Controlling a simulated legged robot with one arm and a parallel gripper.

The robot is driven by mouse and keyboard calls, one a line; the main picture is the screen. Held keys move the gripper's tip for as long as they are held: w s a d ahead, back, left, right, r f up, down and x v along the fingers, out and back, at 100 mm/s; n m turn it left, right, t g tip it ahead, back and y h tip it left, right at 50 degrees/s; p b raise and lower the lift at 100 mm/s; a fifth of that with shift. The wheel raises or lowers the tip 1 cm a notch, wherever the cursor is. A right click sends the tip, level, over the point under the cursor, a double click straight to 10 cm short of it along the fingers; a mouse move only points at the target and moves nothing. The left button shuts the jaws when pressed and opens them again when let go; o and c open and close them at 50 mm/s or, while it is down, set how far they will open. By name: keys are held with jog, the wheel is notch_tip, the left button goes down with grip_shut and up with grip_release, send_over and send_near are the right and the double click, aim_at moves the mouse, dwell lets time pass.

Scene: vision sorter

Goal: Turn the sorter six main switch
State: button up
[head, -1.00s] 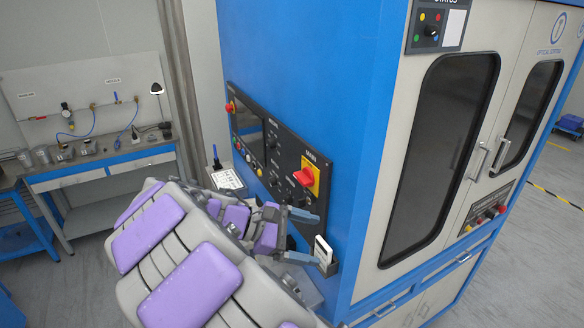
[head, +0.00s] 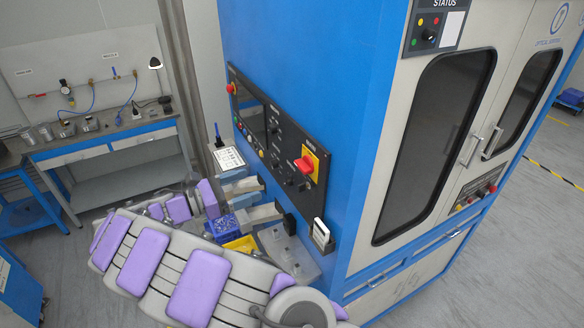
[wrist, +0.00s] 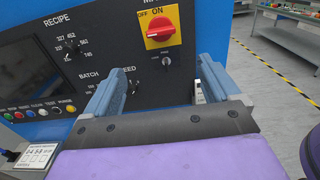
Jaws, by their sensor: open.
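The main switch is a red knob (head: 307,164) on a yellow plate, on the dark control panel of the blue cabinet. In the wrist view the red handle (wrist: 160,33) lies nearly level, with OFF and ON printed above it. My gripper (head: 266,198) is open and empty, left of and below the switch in the head view. In the wrist view my gripper (wrist: 160,78) has its two blue fingers spread below the switch, one on either side. They are apart from the knob.
The panel also holds a dark screen (head: 250,112), a red button (head: 231,88), several small buttons and black recipe and batch knobs (wrist: 71,47). A label shelf (head: 229,159) and a card holder (head: 322,235) stick out nearby. Blue and yellow bins (head: 240,243) sit below the gripper.

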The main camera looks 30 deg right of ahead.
aim_at(304, 166)
jog(key=d+p, duration=0.1)
jog(key=d, duration=1.3)
jog(key=shift+w+d+p, duration=0.2)
jog(key=shift+d+p, duration=0.05)
jog(key=shift+p, duration=0.15)
jog(key=c, duration=1.1)
